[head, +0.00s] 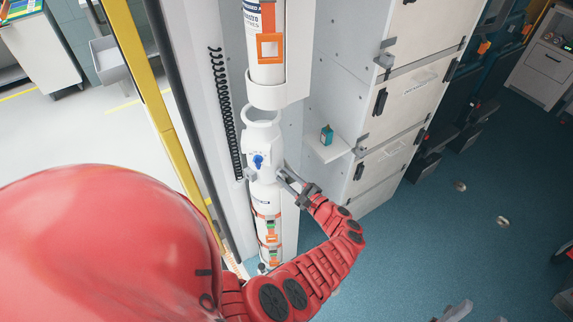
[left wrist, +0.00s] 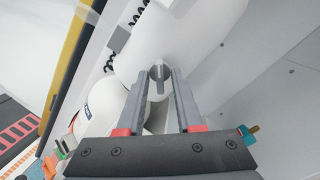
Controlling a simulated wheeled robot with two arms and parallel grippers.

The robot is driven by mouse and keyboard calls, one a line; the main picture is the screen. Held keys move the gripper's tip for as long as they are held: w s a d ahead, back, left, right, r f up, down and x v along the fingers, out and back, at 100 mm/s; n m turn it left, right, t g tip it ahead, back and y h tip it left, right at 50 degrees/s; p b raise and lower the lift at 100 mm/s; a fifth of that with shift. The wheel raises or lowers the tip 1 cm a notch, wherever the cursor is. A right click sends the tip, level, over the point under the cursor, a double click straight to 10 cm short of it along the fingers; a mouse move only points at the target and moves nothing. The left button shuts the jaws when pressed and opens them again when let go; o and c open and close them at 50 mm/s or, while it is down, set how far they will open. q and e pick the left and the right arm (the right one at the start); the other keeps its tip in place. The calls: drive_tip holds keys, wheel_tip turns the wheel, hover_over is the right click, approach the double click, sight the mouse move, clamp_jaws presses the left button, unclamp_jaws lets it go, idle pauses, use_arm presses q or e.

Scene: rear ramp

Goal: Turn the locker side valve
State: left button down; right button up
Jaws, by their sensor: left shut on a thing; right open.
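A white gas bottle (head: 262,138) with a ring-shaped top collar stands upright in the tall white locker, with a blue knob (head: 258,160) on its front. The side valve (left wrist: 158,77), a small grey round piece with a bar across it, shows in the left wrist view between my left gripper's fingers (left wrist: 160,90). In the head view my left gripper (head: 284,177) reaches the right side of the bottle and is shut on the valve, which its fingers mostly hide there. My right gripper (head: 472,313) shows only in part at the bottom edge, open, away from the bottle.
Another white bottle (head: 266,70) with an orange label hangs above. A small teal box (head: 327,135) stands on a shelf (head: 328,149) right of the valve. White cabinets (head: 405,100) rise beyond it. A yellow post (head: 150,90) stands left. Blue floor (head: 420,230) is mostly open at right.

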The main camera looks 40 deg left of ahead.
use_arm(q)
drive_tip(key=shift+r+m, duration=0.35)
drive_tip(key=shift+m, duration=0.65)
drive_tip(key=shift+s+f+m, duration=0.1)
drive_tip(key=shift+f+m, duration=0.05)
drive_tip(key=shift+m, duration=0.65)
drive_tip(key=m, duration=0.3)
drive_tip(key=shift+f+b, duration=0.2)
drive_tip(key=shift+b, duration=0.15)
drive_tip(key=shift+s+f+m, duration=0.1)
drive_tip(key=shift+s+m, duration=0.05)
drive_tip(key=shift+m, duration=0.85)
drive_tip(key=shift+f, duration=0.1)
